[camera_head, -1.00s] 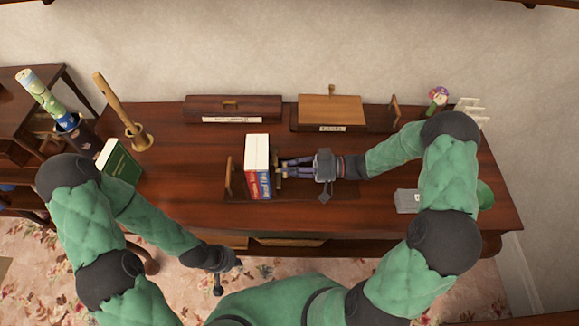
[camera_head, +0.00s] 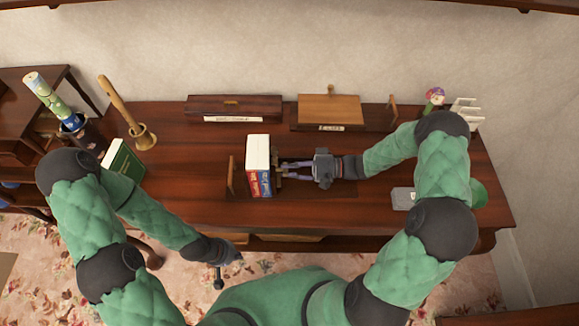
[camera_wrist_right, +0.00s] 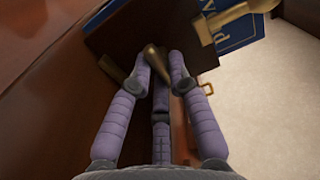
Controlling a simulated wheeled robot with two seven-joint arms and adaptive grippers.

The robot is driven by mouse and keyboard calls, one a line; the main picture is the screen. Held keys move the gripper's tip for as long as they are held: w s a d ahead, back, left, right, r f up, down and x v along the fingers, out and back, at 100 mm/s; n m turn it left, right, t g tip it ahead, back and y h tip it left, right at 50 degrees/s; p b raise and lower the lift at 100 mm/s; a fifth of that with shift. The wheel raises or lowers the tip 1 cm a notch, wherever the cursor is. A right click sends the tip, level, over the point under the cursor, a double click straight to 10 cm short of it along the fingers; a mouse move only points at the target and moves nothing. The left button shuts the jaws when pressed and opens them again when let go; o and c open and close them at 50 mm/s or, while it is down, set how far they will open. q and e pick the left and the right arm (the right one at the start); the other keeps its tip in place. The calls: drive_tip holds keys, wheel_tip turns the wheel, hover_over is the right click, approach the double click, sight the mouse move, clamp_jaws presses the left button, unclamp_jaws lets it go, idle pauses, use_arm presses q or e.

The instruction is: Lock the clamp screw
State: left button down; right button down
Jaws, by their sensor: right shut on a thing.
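Two books (camera_head: 258,166), one with a red and one with a blue spine, stand upright side by side on the desk in a wooden holder with an end plate (camera_head: 231,177) at their left. My right gripper (camera_head: 283,171) reaches in from the right, close to the books. In the right wrist view its purple fingers (camera_wrist_right: 160,66) are shut around a brass bar (camera_wrist_right: 153,60), seemingly the clamp screw's handle, before a dark wooden plate (camera_wrist_right: 135,28). The screw's shaft is mostly hidden. My left gripper (camera_head: 232,263) hangs in front of the desk; its finger state is unclear.
Wooden boxes (camera_head: 330,109) stand at the back. Grey cards (camera_head: 403,198) lie at the right. In the wrist view a brass piece (camera_wrist_right: 232,22) crosses a blue book (camera_wrist_right: 245,38).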

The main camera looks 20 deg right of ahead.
idle(0.5)
drive_tip(key=c, duration=1.1)
unclamp_jaws()
drive_tip(key=shift+c, duration=0.2)
drive_tip(key=shift+d, duration=0.1)
drive_tip(key=v, duration=1.2)
